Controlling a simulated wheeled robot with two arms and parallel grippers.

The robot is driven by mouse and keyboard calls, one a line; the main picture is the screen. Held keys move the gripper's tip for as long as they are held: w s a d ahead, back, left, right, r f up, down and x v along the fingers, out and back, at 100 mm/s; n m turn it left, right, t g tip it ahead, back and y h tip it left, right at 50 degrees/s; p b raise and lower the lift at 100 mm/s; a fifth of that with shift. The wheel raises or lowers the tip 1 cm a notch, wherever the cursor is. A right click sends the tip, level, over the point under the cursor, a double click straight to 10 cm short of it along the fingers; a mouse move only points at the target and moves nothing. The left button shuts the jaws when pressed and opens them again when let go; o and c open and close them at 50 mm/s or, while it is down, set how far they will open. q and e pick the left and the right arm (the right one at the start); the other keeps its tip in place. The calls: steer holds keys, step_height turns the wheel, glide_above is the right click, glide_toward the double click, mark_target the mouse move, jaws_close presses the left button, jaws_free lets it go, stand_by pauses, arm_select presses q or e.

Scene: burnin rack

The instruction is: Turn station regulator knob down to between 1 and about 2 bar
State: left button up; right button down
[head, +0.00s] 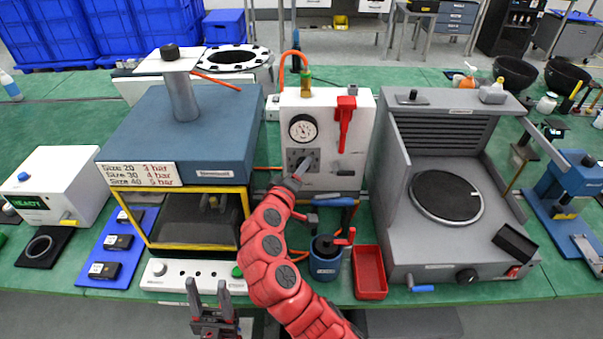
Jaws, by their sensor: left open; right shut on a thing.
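The station regulator is a white box (345,110) at the back middle of the bench. A round pressure gauge (303,128) sits on its front face; its needle is too small to read. Below the gauge is a dark square plate (292,157), where the regulator knob is hidden behind my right gripper (303,166). My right gripper is shut at this spot, apparently on the knob, with the red arm reaching up from the bottom. My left gripper (210,304) is open and empty, low at the front edge of the bench.
A red lever (345,122) and a brass fitting with an orange hose (305,82) are on the regulator box. A blue-topped press with a yellow frame (195,130) stands left, a grey machine (450,190) right. A blue pot (325,262) and red tray (369,272) stand in front.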

steer(key=shift+n, duration=0.5)
steer(key=shift+c, duration=1.9)
jaws_free()
